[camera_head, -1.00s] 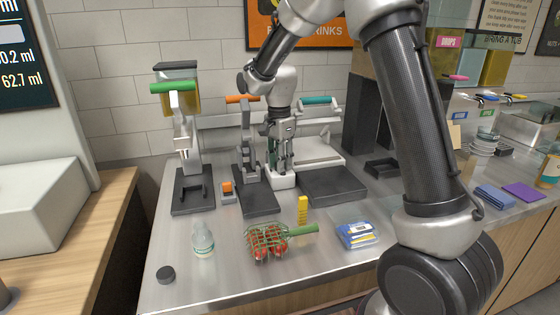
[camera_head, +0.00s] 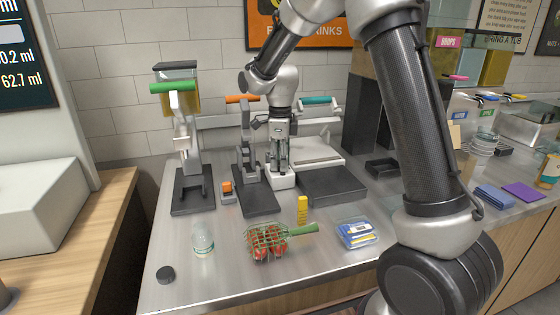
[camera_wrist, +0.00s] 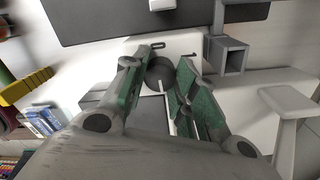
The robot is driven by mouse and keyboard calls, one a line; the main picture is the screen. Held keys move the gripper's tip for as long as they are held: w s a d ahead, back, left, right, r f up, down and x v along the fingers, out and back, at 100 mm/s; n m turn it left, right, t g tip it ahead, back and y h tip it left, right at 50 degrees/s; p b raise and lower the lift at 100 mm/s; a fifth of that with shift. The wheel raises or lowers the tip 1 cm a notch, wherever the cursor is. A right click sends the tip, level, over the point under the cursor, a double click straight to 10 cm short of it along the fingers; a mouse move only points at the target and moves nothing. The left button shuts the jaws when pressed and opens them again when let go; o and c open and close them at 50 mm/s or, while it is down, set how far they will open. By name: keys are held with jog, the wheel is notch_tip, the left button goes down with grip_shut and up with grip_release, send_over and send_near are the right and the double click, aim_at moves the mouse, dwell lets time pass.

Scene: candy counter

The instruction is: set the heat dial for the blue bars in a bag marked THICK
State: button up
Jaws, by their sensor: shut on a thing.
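The heat dial (camera_wrist: 158,74) is a dark round knob with a short white line on it. It sits on a white unit, with the marks 0 and 1 beside it in the wrist view. My gripper (camera_wrist: 160,78) is shut on the dial, one green-padded finger on each side. In the head view my gripper (camera_head: 277,168) points down at the white unit (camera_head: 283,181), and the dial is hidden. The clear bag with blue bars (camera_head: 356,233) lies at the counter's front; its marking is too small to read. It also shows in the wrist view (camera_wrist: 42,121).
Lever presses with green (camera_head: 173,87), orange (camera_head: 243,99) and teal (camera_head: 317,101) handles stand around my gripper. The front-left counter is mostly clear.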

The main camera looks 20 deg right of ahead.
jog(key=shift+m, duration=0.4)
jog(key=o, duration=1.1)
jog(key=shift+c, duration=0.2)
jog(key=shift+r, duration=0.15)
notch_tip(320, 180, up, 12)
jog(key=shift+w, duration=0.15)
